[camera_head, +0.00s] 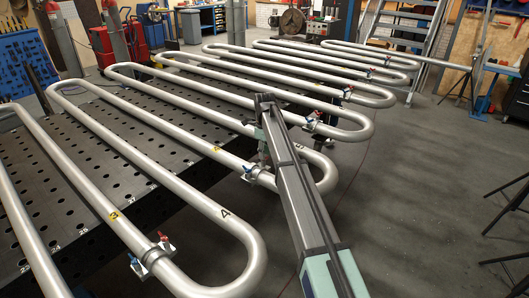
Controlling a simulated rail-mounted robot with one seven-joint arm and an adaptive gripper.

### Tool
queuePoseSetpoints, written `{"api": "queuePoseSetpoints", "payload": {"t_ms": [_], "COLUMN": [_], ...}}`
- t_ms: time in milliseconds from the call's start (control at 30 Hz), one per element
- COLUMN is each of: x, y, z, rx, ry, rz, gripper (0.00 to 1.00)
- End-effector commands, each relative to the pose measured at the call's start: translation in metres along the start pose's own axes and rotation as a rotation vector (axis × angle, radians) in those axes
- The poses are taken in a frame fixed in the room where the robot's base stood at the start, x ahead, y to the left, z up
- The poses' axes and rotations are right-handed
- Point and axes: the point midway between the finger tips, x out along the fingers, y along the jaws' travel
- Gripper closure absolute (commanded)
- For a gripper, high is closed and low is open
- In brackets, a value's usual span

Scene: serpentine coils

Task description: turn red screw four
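Silver serpentine pipe coils (180,192) lie across a dark perforated table, with clamps along their near bends. The nearest clamp (152,253) has a red screw (163,237) and a blue screw (134,260), close to the yellow "3" mark and the black "4" mark (225,213). The second clamp (262,173) shows a blue screw (246,168); its red screw is not clearly visible beside my arm. A third clamp (312,121) lies just right of my arm. My gripper (263,158) seems to point down near the second clamp; its fingers are too small and hidden to read. No visible label identifies red screw four.
More clamps sit on the farther bends, such as one (347,92) behind the third. The perforated table (75,190) lies under the pipes. Grey floor (420,190) is open at right, with black tripod legs (505,205) at the edge. Ladder stairs (410,30) stand behind.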

Motion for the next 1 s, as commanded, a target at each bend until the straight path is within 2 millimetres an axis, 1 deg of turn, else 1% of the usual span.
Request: {"api": "queuePoseSetpoints", "payload": {"t_ms": [167,267,533,700,800,1000], "x": [-0.013,-0.029,-0.081,-0.105,-0.115,-0.12], "y": [0.0,-0.001,-0.002,-0.002,-0.001,-0.001], "z": [0.0,0.001,0.001,0.001,0.001,0.0], "rx": [0.0,0.0,0.0,0.0,0.001,0.001], "ry": [-0.001,-0.001,-0.002,-0.001,-0.001,0.0], "rz": [-0.001,-0.001,-0.002,-0.002,-0.002,-0.001], "gripper": [0.69,0.69,0.69,0.69,0.69,0.69]}}
